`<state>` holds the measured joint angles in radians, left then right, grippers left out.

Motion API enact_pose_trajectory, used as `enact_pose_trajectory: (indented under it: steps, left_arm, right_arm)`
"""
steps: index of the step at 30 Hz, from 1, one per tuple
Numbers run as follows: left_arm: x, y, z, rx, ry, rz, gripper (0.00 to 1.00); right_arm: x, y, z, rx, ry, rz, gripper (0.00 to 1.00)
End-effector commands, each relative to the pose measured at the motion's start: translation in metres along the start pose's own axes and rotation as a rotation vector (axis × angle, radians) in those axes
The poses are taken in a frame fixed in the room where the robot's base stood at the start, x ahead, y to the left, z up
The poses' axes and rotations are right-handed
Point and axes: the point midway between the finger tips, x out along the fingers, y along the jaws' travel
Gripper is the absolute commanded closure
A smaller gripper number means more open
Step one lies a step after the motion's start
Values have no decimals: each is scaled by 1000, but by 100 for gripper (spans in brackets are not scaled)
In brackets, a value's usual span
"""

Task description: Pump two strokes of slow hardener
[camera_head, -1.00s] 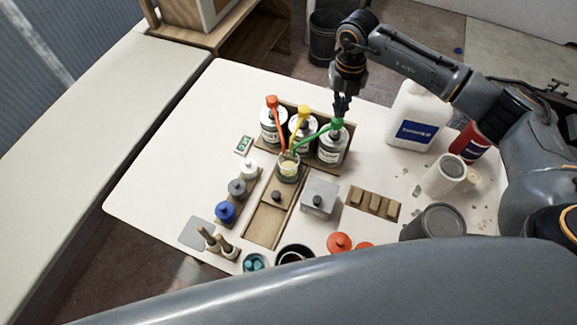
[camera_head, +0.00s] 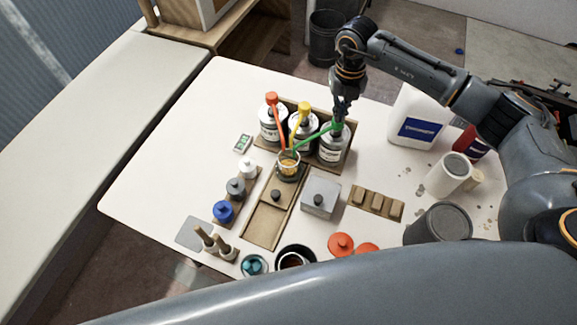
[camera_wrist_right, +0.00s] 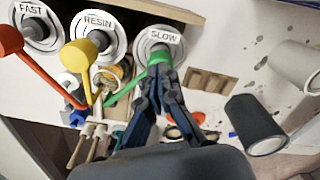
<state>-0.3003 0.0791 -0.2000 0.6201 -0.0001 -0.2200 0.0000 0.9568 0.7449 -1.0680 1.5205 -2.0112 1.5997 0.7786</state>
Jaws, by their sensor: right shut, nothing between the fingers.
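The slow hardener can (camera_head: 331,152), labelled SLOW in the wrist view (camera_wrist_right: 162,37), stands at the right of three pump cans in a wooden rack. Its green pump head (camera_head: 337,130) sits low, close to the can top. My right gripper (camera_head: 341,113) is shut and empty, its fingertips down at the green head; it also shows in the wrist view (camera_wrist_right: 160,72), partly covering the head. The green spout reaches left to a clear cup (camera_head: 288,163) with amber liquid, standing in front of the rack. My left gripper is not in view.
The resin can with a yellow pump (camera_head: 303,108) and the fast can with a red pump (camera_head: 271,99) stand left. A small display (camera_head: 243,143) lies beside them. A white jug (camera_head: 418,118) stands right. The table's left side is clear.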

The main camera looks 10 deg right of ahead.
Motion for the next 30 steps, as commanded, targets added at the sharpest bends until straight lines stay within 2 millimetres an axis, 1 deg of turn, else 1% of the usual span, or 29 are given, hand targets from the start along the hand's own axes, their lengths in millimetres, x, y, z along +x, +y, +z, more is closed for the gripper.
enact_pose_trajectory:
  steps: [1, 9, 16, 20, 30]
  left_arm:
    - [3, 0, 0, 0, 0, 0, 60]
    - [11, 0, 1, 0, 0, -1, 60]
    - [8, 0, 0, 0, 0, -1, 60]
    - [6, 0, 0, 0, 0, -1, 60]
    - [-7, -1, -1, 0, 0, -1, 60]
  right_arm:
    - [5, 0, -1, -1, 3, -1, 100]
    - [15, 0, -1, -1, 4, -1, 100]
    - [13, 0, -2, -1, 5, -1, 100]
    - [8, 0, -2, -1, 5, -1, 100]
    - [-12, 0, -2, -1, 5, -1, 100]
